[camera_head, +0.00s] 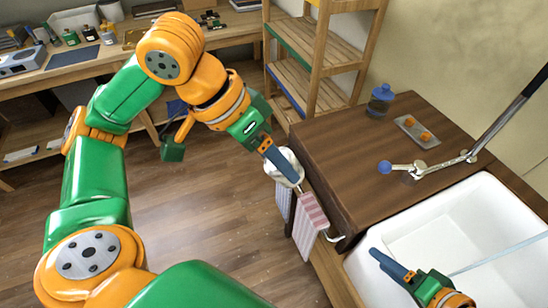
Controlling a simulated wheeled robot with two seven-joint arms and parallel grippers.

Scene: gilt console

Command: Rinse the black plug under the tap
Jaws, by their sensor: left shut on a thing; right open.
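My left gripper (290,178) is shut on a white rounded thing (271,168), beside the counter's left edge and above the hanging cloths. The fingers cover part of this thing. My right gripper (381,261) is open at the near left part of the white sink (462,223). The metal tap (433,167) is at the sink's far edge, with a blue ball end and a long dark-tipped bar rising to the right. I cannot make out the black plug. A thin pale blue line crosses the sink; I cannot tell if it is water.
A pink striped cloth (311,212) and a pale cloth hang at the side of the wooden counter (340,165). A blue-lidded jar (380,101) and a grey tray (417,131) with two orange things stand on it. A wooden shelf (318,60) stands behind.

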